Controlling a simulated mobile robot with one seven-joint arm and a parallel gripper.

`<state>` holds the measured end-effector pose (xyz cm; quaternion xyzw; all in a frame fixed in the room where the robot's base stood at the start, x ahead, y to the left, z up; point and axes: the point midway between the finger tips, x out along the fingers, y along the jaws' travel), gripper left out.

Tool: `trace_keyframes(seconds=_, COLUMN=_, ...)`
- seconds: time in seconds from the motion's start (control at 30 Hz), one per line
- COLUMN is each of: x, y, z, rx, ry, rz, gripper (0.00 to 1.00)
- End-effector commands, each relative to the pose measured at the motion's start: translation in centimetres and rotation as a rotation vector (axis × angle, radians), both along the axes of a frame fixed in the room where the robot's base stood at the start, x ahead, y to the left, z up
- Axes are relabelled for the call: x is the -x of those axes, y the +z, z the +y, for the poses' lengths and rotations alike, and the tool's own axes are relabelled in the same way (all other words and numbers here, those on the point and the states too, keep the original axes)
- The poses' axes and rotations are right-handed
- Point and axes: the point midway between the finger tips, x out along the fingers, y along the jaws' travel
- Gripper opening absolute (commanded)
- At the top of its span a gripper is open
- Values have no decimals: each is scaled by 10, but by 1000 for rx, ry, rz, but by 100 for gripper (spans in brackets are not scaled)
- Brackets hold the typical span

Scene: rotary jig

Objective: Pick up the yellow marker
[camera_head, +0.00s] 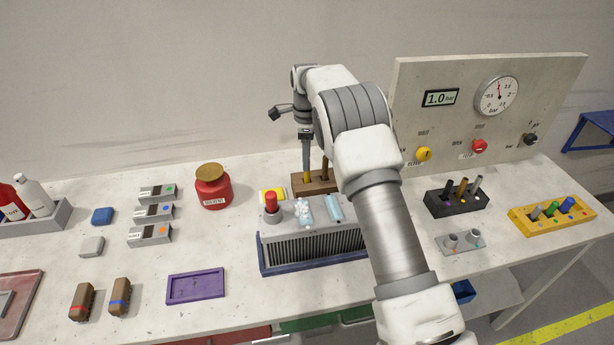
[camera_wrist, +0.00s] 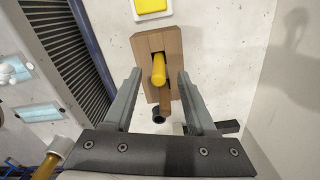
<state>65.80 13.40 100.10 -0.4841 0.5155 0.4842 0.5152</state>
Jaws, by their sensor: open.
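The yellow marker (camera_wrist: 159,72) stands in a brown wooden holder (camera_wrist: 143,48). In the head view, part of the marker (camera_head: 306,172) shows at the left of the holder (camera_head: 328,188), just below my gripper (camera_head: 306,150). In the wrist view, my gripper (camera_wrist: 159,75) is open, one finger on each side of the marker. Gaps show between the fingers and the marker, and nothing is held. A brown marker (camera_wrist: 165,102) stands in the same holder, close to the yellow one and lower in the picture.
A grey finned unit (camera_head: 310,247) stands in front of the holder, with a red button (camera_head: 271,203) on top. A yellow pad (camera_wrist: 151,6) lies beside the holder. A red jar (camera_head: 212,188) stands left. A gauge panel (camera_head: 540,85) stands at the back right.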

Motion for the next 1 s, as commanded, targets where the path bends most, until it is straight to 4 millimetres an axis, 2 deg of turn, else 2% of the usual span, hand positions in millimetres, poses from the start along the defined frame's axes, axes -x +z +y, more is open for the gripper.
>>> trace_keyframes(seconds=0.23, x=1, y=-18, z=0, rx=0, ry=0, rz=2, gripper=57)
trace_keyframes(seconds=0.5, x=2, y=-56, z=-1, rx=0, ry=-1, rz=1, gripper=57)
trace_keyframes(seconds=0.8, x=2, y=-61, z=-1, rx=0, ry=-1, rz=-1, gripper=57)
trace_keyframes(seconds=1.0, x=2, y=-61, z=-1, rx=0, ry=0, rz=-1, gripper=21)
